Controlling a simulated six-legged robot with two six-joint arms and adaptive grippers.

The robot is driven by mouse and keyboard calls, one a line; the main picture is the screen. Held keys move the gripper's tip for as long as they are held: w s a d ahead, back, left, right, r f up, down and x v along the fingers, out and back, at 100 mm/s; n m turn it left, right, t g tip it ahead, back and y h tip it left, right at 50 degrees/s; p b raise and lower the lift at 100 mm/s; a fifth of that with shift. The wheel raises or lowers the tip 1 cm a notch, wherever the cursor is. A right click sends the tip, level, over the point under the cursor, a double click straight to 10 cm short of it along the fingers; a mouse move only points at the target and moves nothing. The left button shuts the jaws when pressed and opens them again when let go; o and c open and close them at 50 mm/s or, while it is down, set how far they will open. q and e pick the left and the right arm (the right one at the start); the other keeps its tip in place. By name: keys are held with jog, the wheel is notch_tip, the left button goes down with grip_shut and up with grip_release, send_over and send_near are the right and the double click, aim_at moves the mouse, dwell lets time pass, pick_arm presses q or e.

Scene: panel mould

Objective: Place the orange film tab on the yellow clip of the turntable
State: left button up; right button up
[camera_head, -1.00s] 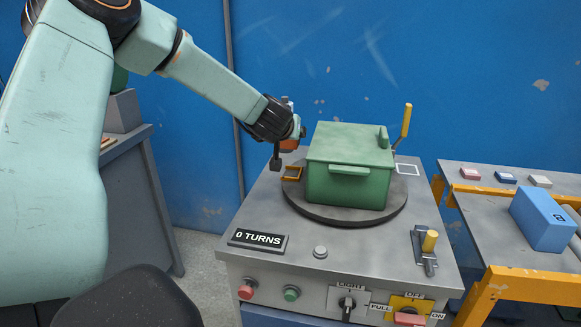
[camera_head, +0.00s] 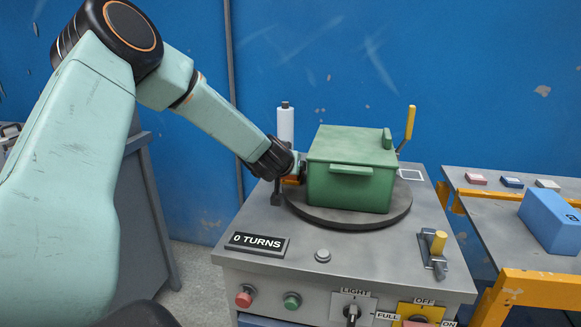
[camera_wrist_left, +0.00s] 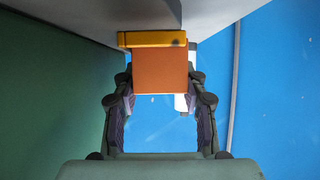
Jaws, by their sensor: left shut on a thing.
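The orange film tab (camera_wrist_left: 160,72) is held between the fingers of my left gripper (camera_head: 288,182), which is shut on it. In the left wrist view the tab's upper edge meets or overlaps the yellow clip (camera_wrist_left: 152,39); whether it is seated there I cannot tell. In the head view the gripper is low at the left rim of the dark round turntable (camera_head: 345,219), beside the green box (camera_head: 350,186), and largely hides the clip and tab. My right gripper is not in view.
A white bottle (camera_head: 285,124) stands just behind my left gripper. A yellow-handled lever (camera_head: 410,122) rises behind the green box. The panel carries a "0 TURNS" sign (camera_head: 257,243) and buttons. A side table at right holds a blue box (camera_head: 551,220).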

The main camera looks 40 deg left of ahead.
pick_arm(q)
jog(key=o, duration=0.8)
jog(key=shift+f, duration=0.1)
jog(key=o, duration=0.4)
jog(key=shift+w+a+f, duration=0.1)
jog(key=shift+w+f, duration=0.05)
jog(key=shift+w, duration=0.05)
jog(key=shift+c, duration=0.2)
jog(key=shift+s, duration=0.1)
jog(key=shift+s+r, duration=0.1)
jog(key=shift+r, duration=0.15)
jog(key=shift+s+d+r+p, duration=0.15)
jog(key=shift+s+d+p, duration=0.1)
jog(key=shift+p, duration=0.15)
jog(key=p+v, duration=0.5)
jog(key=v, duration=0.6)
